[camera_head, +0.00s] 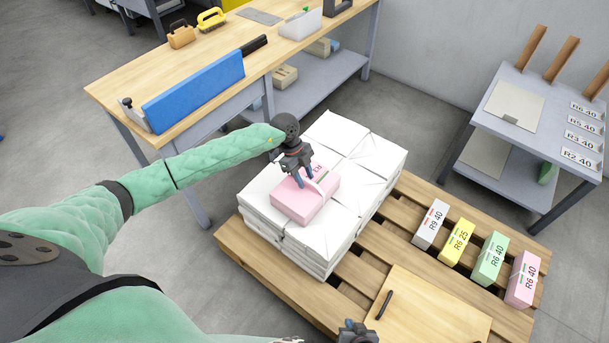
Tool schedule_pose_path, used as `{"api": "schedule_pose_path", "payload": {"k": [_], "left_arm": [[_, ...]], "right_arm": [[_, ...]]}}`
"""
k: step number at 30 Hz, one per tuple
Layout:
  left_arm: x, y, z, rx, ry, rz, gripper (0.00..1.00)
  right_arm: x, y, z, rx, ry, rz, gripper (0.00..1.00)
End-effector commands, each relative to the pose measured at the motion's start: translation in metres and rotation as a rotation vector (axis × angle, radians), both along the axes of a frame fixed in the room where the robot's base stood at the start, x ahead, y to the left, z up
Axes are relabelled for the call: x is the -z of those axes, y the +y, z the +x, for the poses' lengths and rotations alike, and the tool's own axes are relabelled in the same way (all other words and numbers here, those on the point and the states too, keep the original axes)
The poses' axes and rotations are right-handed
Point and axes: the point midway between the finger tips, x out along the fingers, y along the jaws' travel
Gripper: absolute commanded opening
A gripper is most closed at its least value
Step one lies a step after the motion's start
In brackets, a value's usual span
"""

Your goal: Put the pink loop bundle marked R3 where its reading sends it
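A pink bundle (303,205) lies on top of the white wrapped stack (345,180) on the pallet. Its marking is partly hidden by my gripper; it seems to read R3. A pale loop stands up from its top. My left gripper (299,182) points down at the bundle, its fingers at the loop; whether they close on it is unclear. My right gripper (357,333) shows only in part at the bottom edge, away from the bundle. The grey rack (480,138) at the right carries labels R6 40, R5 40, R3 40 (580,140) and R2 40.
White R9 40 (430,224), yellow R6 25 (456,242), green R6 40 (490,259) and pink R6 40 (522,279) bundles stand on the pallet (407,203). A wooden board (430,310) with a black handle lies in front. A workbench (130,90) stands behind left.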

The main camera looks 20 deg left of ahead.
Motion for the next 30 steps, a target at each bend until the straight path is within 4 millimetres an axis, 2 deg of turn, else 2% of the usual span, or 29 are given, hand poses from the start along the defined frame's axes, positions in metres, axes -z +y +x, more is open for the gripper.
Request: {"api": "schedule_pose_path", "payload": {"k": [8, 18, 21, 27, 30], "left_arm": [[-0.017, 0.006, 0.004, 0.001, -0.004, 0.0, 0.36], [-0.063, 0.024, 0.011, -0.001, -0.004, -0.001, 0.36], [-0.072, 0.027, 0.012, -0.001, -0.003, -0.002, 0.36], [-0.074, 0.027, 0.012, 0.0, -0.004, -0.006, 0.36], [-0.074, 0.015, 0.009, 0.012, -0.016, -0.047, 0.36]], "right_arm": [[0.0, 0.0, 0.0, 0.0, 0.001, 0.0, 0.0], [-0.003, 0.0, 0.002, -0.001, -0.001, 0.0, 0.0], [-0.004, 0.0, 0.003, 0.0, -0.002, 0.0, 0.0], [-0.003, -0.002, 0.002, 0.0, -0.002, -0.002, 0.0], [-0.003, -0.002, 0.001, 0.0, -0.001, -0.003, 0.0]]}}
